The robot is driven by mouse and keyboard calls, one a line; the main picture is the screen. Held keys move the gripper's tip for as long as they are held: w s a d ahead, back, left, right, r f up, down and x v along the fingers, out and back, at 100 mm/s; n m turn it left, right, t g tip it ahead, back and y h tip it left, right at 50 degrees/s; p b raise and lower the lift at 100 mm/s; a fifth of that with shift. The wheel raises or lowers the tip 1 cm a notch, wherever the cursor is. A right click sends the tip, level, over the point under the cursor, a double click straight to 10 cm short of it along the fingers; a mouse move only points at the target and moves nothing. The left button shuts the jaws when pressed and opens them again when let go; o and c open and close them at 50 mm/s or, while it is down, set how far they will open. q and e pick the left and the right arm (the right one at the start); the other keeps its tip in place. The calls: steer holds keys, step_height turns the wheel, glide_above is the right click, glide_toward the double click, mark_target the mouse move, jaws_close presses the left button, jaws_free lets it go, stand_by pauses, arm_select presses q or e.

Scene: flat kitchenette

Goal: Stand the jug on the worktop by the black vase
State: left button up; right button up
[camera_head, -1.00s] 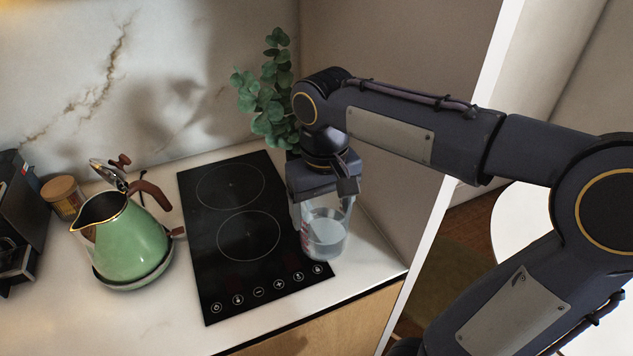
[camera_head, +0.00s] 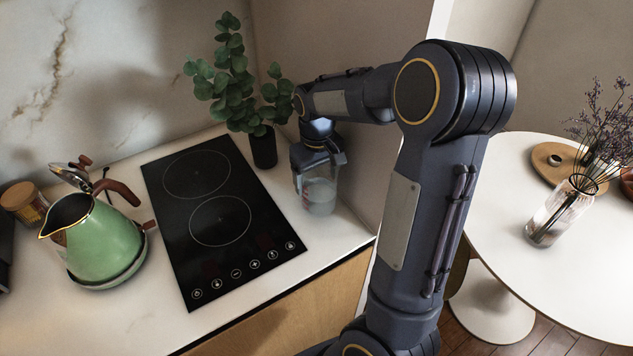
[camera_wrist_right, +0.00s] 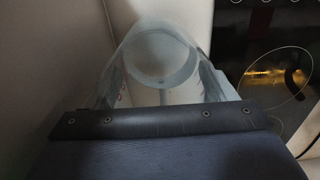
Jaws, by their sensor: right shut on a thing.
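The jug (camera_head: 320,198) is a clear glass vessel, upright at the right of the hob. It also shows in the right wrist view (camera_wrist_right: 160,62). My right gripper (camera_head: 317,172) is shut on the jug from above and hides its upper part. I cannot tell whether the jug's base touches the worktop (camera_head: 268,195) or is slightly above it. The black vase (camera_head: 263,149) holds green leafy stems and stands behind and to the left of the jug, with a small gap between them. My left gripper is out of view.
The black hob (camera_head: 215,255) lies left of the jug. A green kettle (camera_head: 105,245) and a lidded jar (camera_head: 24,203) stand farther left. A side wall rises close on the jug's right. A round white table (camera_head: 510,230) with a glass vase (camera_head: 560,212) is at right.

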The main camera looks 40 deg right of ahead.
step_height(320, 180, down, 2)
steer(key=shift+f, duration=0.3)
steer(key=shift+f, duration=0.2)
steer(key=o, duration=1.3)
steer(key=shift+c, duration=0.2)
steer(key=shift+r, duration=0.1)
